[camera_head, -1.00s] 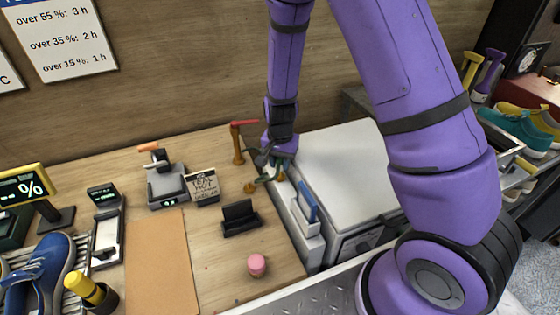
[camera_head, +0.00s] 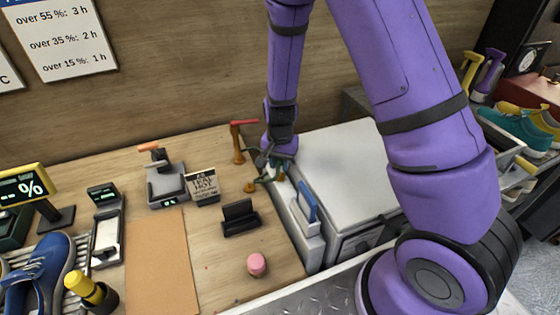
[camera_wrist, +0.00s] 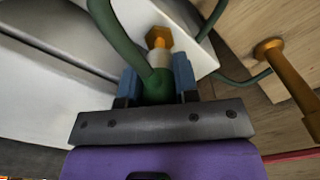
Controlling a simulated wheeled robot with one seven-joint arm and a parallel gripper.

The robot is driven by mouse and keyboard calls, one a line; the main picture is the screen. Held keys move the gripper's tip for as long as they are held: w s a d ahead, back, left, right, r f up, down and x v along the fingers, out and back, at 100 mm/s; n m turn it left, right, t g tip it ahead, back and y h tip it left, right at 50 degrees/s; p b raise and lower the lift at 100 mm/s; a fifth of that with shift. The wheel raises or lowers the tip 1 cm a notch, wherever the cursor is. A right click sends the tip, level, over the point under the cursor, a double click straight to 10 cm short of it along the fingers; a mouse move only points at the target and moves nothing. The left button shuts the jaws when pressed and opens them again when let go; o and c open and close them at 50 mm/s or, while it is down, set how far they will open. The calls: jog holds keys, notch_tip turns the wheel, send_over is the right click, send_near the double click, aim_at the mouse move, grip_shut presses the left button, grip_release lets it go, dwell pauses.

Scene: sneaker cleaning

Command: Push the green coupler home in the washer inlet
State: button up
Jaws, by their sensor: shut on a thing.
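In the wrist view my gripper (camera_wrist: 158,80) has its blue finger pads on both sides of the green coupler (camera_wrist: 156,90) and is shut on it. A green hose (camera_wrist: 122,35) bends away from the coupler. A pale collar and a brass hex fitting (camera_wrist: 158,38) line up just beyond the coupler; I cannot tell whether the coupler is fully seated. In the head view my gripper (camera_head: 274,166) is at the left back edge of the white washer (camera_head: 345,160), and the coupler is mostly hidden there.
A brass tap with a red lever (camera_head: 238,150) stands just left of my gripper; its brass body also shows in the wrist view (camera_wrist: 285,70). A small brass piece (camera_head: 250,187), a black stand (camera_head: 239,217) and a pink item (camera_head: 257,264) are on the wooden bench.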

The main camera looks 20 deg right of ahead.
aim_at(281, 169)
jog(key=shift+f, duration=1.45)
jog(key=o, duration=0.9)
jog(key=shift+o, duration=0.2)
jog(key=shift+d, duration=0.15)
notch_tip(281, 169, up, 10)
jog(key=shift+w+f, duration=0.1)
jog(key=shift+f, duration=0.15)
jog(key=shift+a+r, duration=0.2)
jog(key=shift+r, duration=0.45)
